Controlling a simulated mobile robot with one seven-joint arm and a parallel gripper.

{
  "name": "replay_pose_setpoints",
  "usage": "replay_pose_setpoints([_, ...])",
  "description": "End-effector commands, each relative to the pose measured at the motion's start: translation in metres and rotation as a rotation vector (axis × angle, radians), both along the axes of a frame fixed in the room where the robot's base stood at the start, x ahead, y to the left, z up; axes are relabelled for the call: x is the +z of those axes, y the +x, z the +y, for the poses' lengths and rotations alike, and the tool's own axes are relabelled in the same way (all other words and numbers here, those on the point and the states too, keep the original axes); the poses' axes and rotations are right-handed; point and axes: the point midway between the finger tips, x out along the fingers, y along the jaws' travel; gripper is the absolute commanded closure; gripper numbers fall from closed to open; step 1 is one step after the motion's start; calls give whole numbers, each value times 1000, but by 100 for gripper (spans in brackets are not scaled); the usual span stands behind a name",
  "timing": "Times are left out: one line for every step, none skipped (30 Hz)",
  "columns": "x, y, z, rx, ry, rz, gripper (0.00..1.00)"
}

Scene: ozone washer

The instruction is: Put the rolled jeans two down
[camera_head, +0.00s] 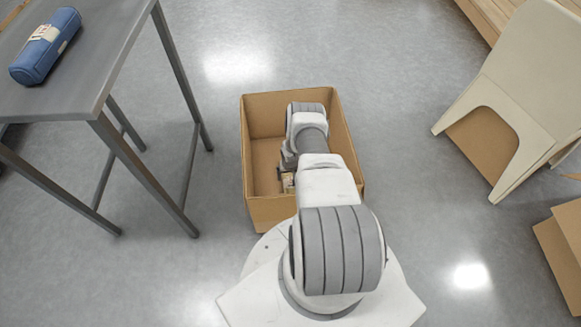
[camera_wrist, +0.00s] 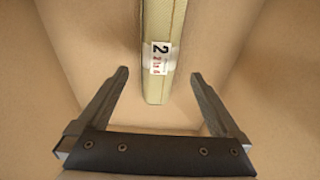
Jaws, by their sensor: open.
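A khaki roll (camera_wrist: 165,25) with a white label marked with a large 2 is inside the cardboard box; I take it to be the rolled jeans two. Its near end shows between my gripper's fingers in the wrist view, with a gap on each side. My gripper (camera_wrist: 160,76) is open and touches nothing that I can see. In the head view my arm reaches down into the box and hides most of its inside; a small pale patch (camera_head: 288,182) shows beside the arm. Whether the roll rests on the box floor is unclear.
The open cardboard box (camera_head: 257,212) stands on the grey floor in front of me. A grey table (camera_head: 95,60) at left carries a blue roll (camera_head: 45,48) with a pale label. A cream chair (camera_head: 530,75) and more cardboard boxes (camera_head: 562,255) stand at right.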

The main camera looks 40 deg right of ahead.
Motion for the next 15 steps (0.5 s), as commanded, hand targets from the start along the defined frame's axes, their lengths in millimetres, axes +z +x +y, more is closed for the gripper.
replay_pose_setpoints([17, -1, 1, 2, 0, 0, 0])
replay_pose_setpoints([23, -2, 1, 3, 0, 1, 0])
replay_pose_setpoints([30, -3, 1, 3, -1, 2, 0])
replay_pose_setpoints([34, -4, 2, 2, -1, 1, 0])
replay_pose_setpoints([39, -5, 2, 1, -1, 1, 0])
replay_pose_setpoints([43, -5, 3, 1, 0, 0, 0])
replay_pose_setpoints([47, -5, 3, 1, 0, 0, 0])
replay_pose_setpoints([49, -6, 4, 1, 0, 1, 0])
replay_pose_setpoints([53, -7, 4, 1, 0, 1, 0])
replay_pose_setpoints([54, -7, 4, 2, 0, 1, 0])
replay_pose_setpoints([56, -7, 4, 2, 0, 1, 0])
replay_pose_setpoints([59, -7, 4, 2, 0, 0, 0])
replay_pose_setpoints([61, -6, 4, 2, -2, -1, 0])
replay_pose_setpoints([64, -4, 3, 4, -3, -2, 0])
replay_pose_setpoints([70, 0, 2, 6, -5, -3, 0])
